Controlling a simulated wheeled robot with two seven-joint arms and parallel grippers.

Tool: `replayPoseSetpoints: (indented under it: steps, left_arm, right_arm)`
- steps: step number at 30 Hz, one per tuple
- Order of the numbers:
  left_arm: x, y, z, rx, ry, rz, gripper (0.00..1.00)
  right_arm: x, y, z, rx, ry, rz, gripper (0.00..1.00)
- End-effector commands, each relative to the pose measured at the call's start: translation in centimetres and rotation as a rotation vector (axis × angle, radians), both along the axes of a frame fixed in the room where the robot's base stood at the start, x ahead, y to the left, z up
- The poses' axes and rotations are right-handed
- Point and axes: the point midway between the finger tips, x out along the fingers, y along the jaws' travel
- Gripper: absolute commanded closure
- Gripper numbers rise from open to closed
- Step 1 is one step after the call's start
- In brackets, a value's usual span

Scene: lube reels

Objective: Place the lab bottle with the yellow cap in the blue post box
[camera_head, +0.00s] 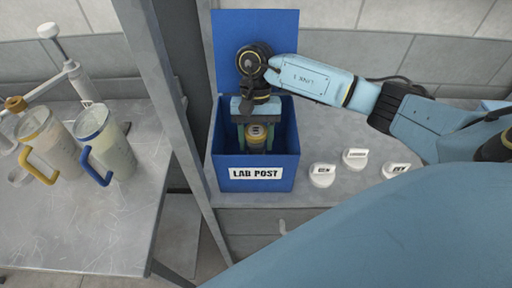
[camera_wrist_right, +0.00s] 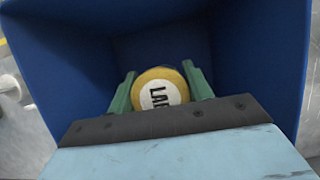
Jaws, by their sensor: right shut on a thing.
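The blue post box (camera_head: 228,172) stands open on the counter, its lid raised at the back and a "LAB POST" label on its front. My right gripper (camera_head: 257,130) points down into the box and is shut on the lab bottle with the yellow cap (camera_head: 256,138). In the right wrist view the cap (camera_wrist_right: 160,88) sits between the two green fingers, with blue walls around it. The cap is below the box rim. The bottle's lower part is hidden, so I cannot tell whether it touches the floor of the box. My left gripper does not show.
Several white labelled caps (camera_head: 322,175) lie on the counter right of the box. A grey post (camera_head: 168,90) stands left of it. On the left table are a jug with a yellow handle (camera_head: 45,140) and one with a blue handle (camera_head: 105,145).

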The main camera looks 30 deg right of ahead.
Motion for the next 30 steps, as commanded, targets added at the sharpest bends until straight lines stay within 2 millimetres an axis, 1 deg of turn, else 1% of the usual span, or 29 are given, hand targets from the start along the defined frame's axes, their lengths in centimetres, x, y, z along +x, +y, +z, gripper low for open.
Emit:
replayPoseSetpoints:
  steps: [5, 9, 10, 17, 22, 23, 27, 30]
  left_arm:
    - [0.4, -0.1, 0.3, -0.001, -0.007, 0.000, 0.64]
    - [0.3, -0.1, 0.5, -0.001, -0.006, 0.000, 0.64]
    - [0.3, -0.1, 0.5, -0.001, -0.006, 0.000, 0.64]
    - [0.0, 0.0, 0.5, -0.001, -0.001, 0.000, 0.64]
    - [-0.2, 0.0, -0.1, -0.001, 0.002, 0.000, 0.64]
    - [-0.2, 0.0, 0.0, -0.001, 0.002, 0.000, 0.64]
    - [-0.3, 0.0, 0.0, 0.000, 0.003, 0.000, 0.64]
    - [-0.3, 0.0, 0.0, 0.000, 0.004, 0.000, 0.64]
  right_arm:
    - [-0.1, 0.0, -1.5, -0.001, 0.003, 0.000, 0.78]
    - [-0.1, 0.0, -3.5, 0.000, 0.003, -0.001, 0.78]
    - [0.0, 0.0, -3.8, 0.000, 0.003, -0.001, 0.78]
    - [0.0, 0.0, -4.0, 0.000, 0.000, 0.000, 0.78]
    - [0.0, 0.0, -4.4, -0.001, 0.000, 0.000, 0.78]
    - [0.0, 0.0, -4.3, -0.001, 0.000, 0.000, 0.47]
    - [0.0, 0.0, -4.2, -0.001, 0.000, 0.000, 0.29]
    - [0.0, 0.0, -4.2, -0.001, 0.000, 0.000, 0.28]
